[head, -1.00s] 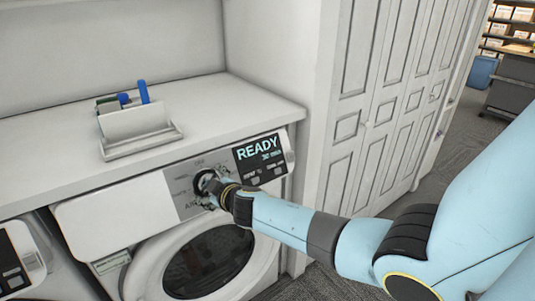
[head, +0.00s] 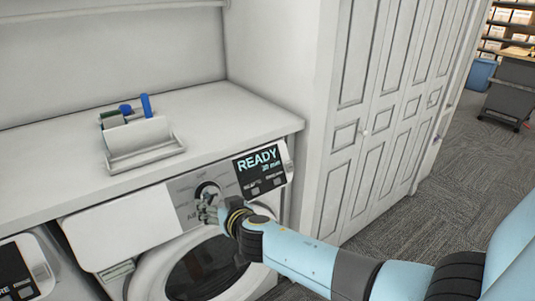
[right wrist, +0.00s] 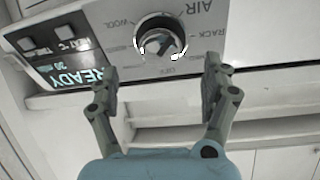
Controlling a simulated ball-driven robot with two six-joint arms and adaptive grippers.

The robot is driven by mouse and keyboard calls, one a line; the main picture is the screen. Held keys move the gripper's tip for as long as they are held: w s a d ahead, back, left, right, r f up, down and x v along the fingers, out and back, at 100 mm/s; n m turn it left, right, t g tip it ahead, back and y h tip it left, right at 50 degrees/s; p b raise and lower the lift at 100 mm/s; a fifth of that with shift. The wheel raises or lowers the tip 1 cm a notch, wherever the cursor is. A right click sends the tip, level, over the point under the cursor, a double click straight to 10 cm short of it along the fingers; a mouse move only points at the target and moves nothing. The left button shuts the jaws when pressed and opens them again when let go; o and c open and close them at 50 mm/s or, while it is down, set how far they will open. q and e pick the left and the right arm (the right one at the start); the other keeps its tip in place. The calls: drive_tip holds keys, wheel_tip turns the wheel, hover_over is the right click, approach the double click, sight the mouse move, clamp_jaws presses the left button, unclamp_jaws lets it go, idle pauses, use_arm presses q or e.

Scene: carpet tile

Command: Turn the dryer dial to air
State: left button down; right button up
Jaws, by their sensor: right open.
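The dryer (head: 112,231) is white, with a round door at its front. Its dial (head: 206,190) sits on a grey label panel left of a dark display reading READY (head: 261,169). My right gripper (head: 212,213) is open and empty just in front of and below the dial. In the right wrist view its fingers (right wrist: 158,72) are spread, apart from the dial. My left gripper is not in view.
A white counter (head: 220,110) runs above the dryer, with a white holder (head: 140,140) of blue-topped items on it. Another machine (head: 20,270) stands at the left. White panelled doors (head: 375,140) and open carpet (head: 460,185) lie to the right.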

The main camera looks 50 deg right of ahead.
drive_tip(key=s+f+g+b, duration=0.1)
drive_tip(key=s+f+b, duration=0.3)
drive_tip(key=f, duration=0.5)
drive_tip(key=s+a+f+n+g+y+b, duration=0.1)
drive_tip(key=s+f+g+b, duration=0.1)
drive_tip(key=s+f+b, duration=0.2)
drive_tip(key=s+f+n+g+b, duration=0.1)
drive_tip(key=s+f+b, duration=0.3)
drive_tip(key=s+f, duration=0.5)
drive_tip(key=shift+a+f+g, duration=0.3)
drive_tip(key=shift+f+g, duration=0.2)
drive_tip(key=shift+f, duration=2.6)
drive_tip(key=shift+w, duration=0.1)
